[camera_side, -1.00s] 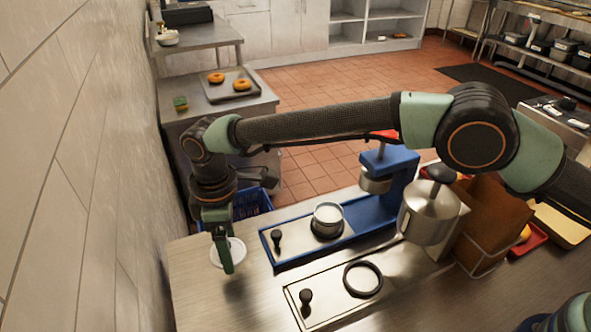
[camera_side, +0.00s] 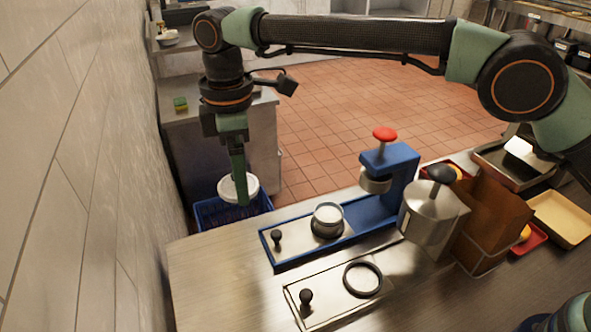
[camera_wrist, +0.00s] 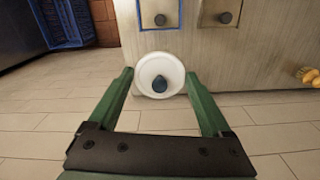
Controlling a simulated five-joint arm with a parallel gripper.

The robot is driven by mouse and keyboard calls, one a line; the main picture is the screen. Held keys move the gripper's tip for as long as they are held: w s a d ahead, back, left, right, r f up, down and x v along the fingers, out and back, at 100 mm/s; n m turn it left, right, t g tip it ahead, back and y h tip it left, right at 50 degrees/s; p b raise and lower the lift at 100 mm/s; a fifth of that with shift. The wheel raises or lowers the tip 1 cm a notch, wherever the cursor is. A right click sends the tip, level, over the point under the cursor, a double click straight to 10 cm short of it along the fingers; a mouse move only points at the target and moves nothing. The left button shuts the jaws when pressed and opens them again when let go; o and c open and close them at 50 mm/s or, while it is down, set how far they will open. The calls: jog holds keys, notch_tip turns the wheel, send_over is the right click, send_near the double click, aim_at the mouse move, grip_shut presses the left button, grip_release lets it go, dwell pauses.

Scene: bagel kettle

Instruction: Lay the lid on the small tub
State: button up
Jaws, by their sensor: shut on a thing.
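My gripper (camera_side: 241,190) is shut on a white round piece (camera_side: 238,187), which looks like the lid. It is held in the air beyond the counter's far left edge, in front of the blue crate in the side view. In the wrist view the white piece (camera_wrist: 145,77), with a dark blue middle, sits between the two fingertips of my gripper (camera_wrist: 160,78). A small round metal cup (camera_side: 327,217) stands on the blue press's base. I cannot tell whether it is the small tub; no other tub shows clearly.
The blue press (camera_side: 388,175) has a red knob. A plate with a black ring (camera_side: 363,279) and knob lies in front. A metal canister (camera_side: 432,215) stands right. The blue crate (camera_side: 210,213) is beyond the counter. The counter's left part (camera_side: 215,285) is clear.

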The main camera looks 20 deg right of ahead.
jog(key=d+f+n, duration=0.2)
jog(key=d+f, duration=0.1)
jog(key=d, duration=0.6)
jog(key=d+f+n, duration=0.3)
jog(key=d, duration=0.5)
jog(key=shift+d+f, duration=0.15)
jog(key=shift+f, duration=2.65)
jog(key=shift+f, duration=0.25)
jog(key=o, duration=1.1)
